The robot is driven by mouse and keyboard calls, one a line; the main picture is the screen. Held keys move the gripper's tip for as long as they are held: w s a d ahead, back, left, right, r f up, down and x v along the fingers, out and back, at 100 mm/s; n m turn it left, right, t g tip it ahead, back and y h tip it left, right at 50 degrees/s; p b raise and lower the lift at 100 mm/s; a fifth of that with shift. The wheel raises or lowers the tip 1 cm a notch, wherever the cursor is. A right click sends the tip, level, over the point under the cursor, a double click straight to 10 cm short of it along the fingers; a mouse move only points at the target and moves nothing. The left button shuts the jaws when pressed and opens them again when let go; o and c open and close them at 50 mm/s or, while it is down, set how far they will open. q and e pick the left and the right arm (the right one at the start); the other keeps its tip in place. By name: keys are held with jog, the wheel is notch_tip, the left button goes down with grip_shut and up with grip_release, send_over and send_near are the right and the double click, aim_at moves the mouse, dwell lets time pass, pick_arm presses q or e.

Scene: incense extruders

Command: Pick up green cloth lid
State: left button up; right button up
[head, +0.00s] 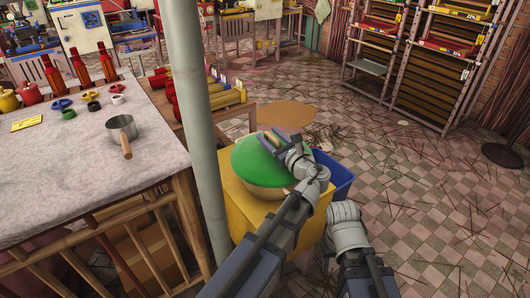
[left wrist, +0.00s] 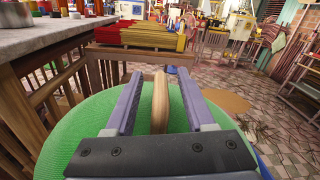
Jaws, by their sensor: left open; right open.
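The green cloth lid (head: 252,163) is a round dome on a pale round container (head: 262,192), which stands on a yellow box (head: 240,208). My left gripper (head: 271,139) is open over the top of the lid. In the left wrist view, the lid (left wrist: 85,125) fills the lower middle, and its light wooden handle (left wrist: 160,105) stands between the two spread fingers of my left gripper (left wrist: 158,95). Gaps show on both sides of the handle. My right gripper (head: 345,215) is low, right of the yellow box; its fingers are hidden from view.
A blue bin (head: 341,182) stands right behind the yellow box. A pale post (head: 190,110) rises at the left. Shelves (head: 440,60) stand far right; the tiled floor between has scattered sticks.

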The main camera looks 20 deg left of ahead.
pick_arm(q)
jog(key=shift+s+d, duration=0.1)
jog(key=shift+d, duration=0.1)
jog(key=shift+c, duration=0.4)
grip_shut()
dwell(0.8)
